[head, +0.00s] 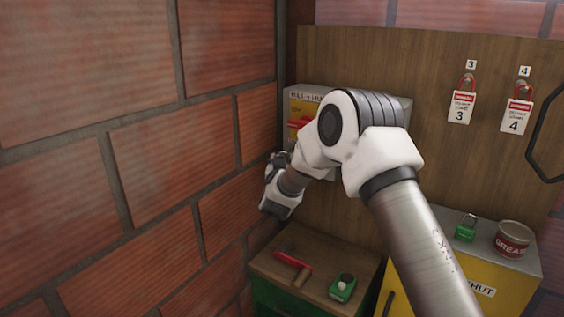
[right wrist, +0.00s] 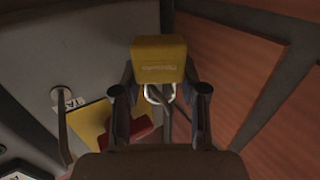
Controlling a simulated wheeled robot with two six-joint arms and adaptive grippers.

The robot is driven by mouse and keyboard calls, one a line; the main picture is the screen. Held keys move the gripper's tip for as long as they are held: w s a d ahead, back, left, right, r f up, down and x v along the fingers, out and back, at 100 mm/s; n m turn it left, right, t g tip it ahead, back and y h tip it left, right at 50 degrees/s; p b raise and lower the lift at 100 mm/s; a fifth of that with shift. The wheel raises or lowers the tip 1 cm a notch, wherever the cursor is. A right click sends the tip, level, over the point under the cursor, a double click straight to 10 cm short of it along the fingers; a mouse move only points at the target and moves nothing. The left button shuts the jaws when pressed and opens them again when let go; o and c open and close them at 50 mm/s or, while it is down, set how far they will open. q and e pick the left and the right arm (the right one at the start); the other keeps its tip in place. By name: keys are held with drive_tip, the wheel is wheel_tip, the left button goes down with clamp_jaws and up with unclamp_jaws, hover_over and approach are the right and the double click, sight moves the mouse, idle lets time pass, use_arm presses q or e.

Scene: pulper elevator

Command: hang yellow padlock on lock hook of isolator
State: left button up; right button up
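The yellow padlock (right wrist: 158,60) is between the fingertips of my right gripper (right wrist: 160,78) in the right wrist view. Its pale shackle (right wrist: 160,94) shows just below the body. I cannot tell whether the shackle is around or beside the lock hook. The isolator (head: 303,108) is a grey box on the wooden board with a red handle, which also shows on its yellow plate (right wrist: 92,122) in the right wrist view. In the head view my right gripper (head: 276,165) is at the isolator's lower left, and the padlock cannot be made out. My left gripper is not in view.
A brick wall (head: 225,130) is close on the left. Below, a wooden-topped cabinet (head: 325,262) carries a red-headed hammer (head: 292,260) and a green item (head: 342,288). A yellow cabinet (head: 515,290) bears a green padlock (head: 466,228) and a grease tin (head: 513,239). Tagged red padlocks (head: 467,82) hang on the board.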

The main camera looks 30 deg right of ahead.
drive_tip(key=o, duration=0.4)
drive_tip(key=shift+s+a, duration=0.1)
